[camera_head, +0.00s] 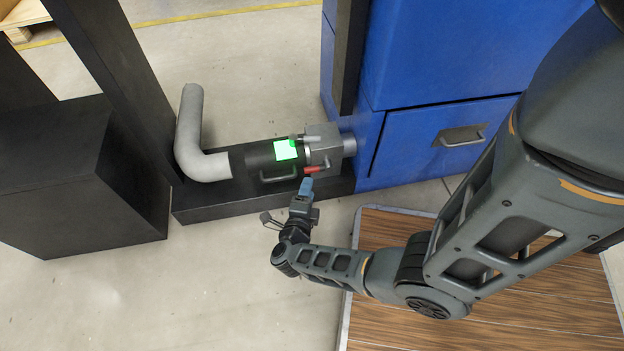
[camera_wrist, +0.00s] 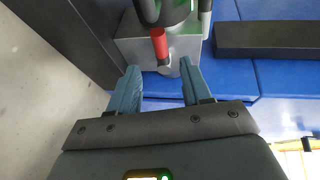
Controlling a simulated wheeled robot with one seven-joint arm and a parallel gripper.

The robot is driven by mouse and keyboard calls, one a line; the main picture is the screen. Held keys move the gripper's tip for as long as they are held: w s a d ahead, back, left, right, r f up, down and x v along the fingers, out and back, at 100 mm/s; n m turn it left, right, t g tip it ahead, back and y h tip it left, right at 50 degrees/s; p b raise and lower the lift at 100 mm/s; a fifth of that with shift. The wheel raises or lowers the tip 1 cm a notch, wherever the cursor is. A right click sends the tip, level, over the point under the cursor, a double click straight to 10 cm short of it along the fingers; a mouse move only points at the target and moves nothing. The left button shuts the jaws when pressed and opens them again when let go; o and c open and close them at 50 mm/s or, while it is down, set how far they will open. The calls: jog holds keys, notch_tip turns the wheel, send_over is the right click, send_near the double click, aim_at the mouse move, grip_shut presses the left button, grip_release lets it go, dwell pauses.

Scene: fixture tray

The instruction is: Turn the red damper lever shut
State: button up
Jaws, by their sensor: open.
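The red damper lever (camera_head: 312,170) sticks out from the front of a grey metal box (camera_head: 325,143) on the pipe unit. In the wrist view the red lever (camera_wrist: 159,44) lies ahead of my gripper, and a small metal pivot shows below it on the grey box (camera_wrist: 185,48). My gripper (camera_head: 308,185) is close in front of the lever in the head view. In the wrist view the two blue fingers of my gripper (camera_wrist: 160,80) are apart. The lever lies beyond the fingertips, roughly between them, and nothing is held.
A black cylinder (camera_head: 258,160) with a lit green panel (camera_head: 286,150) and a handle joins the grey box and a bent grey pipe (camera_head: 190,125). A blue cabinet (camera_head: 420,140) stands at right, black frame parts at left. A wood-topped surface (camera_head: 400,325) lies under my arm.

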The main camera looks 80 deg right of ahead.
aim_at(313, 172)
jog(key=shift+d+f+b, duration=0.2)
jog(key=shift+d+b, duration=0.15)
jog(key=shift+d, duration=0.8)
jog(key=shift+d+f+b, duration=0.2)
jog(key=shift+d+b, duration=0.1)
jog(key=shift+d, duration=0.9)
jog(key=shift+d+f+b, duration=0.2)
jog(key=shift+d+b, duration=0.15)
jog(key=shift+d, duration=0.8)
grip_shut()
